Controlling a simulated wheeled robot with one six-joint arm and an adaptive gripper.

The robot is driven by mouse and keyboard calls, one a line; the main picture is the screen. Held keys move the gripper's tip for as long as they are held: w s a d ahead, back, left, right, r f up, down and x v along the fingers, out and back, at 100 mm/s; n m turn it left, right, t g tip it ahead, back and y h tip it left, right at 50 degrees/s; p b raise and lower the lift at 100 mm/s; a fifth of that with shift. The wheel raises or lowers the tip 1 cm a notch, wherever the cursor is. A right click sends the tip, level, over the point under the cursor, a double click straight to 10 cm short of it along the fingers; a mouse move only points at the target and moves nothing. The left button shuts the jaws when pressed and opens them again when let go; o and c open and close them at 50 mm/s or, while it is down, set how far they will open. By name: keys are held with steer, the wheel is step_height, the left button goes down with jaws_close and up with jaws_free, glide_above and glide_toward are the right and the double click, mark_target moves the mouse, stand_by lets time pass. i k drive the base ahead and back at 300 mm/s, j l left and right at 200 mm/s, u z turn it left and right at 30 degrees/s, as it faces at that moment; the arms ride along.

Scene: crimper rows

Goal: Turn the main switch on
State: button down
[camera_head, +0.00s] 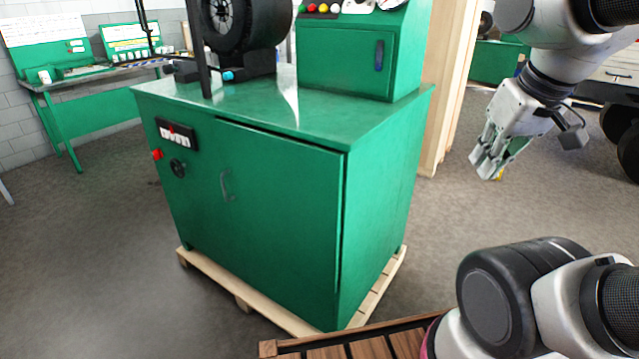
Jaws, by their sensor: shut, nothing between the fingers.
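A green machine cabinet (270,185) stands in the middle of the view on a wooden pallet. My gripper (486,172) is at the upper right, pointing down, shut and empty. It is well apart from the cabinet, to the right of it.
A green control box (345,58) with coloured buttons and a black wheel (235,20) sit on top. A handle (227,186) is on the cabinet door. The pallet (245,297) sticks out below. A wooden slatted surface (375,345) is at the bottom. The floor at left (100,240) is clear.

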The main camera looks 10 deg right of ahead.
mark_target(157, 153)
steer(key=i+j, duration=0.35)
steer(key=j, duration=0.2)
steer(key=i+j+u, duration=0.15)
steer(key=i+j, duration=0.2)
steer(key=j, duration=0.2)
steer(key=i+j, duration=0.4)
steer(key=i+j+u, duration=0.2)
steer(key=i+j, duration=0.8)
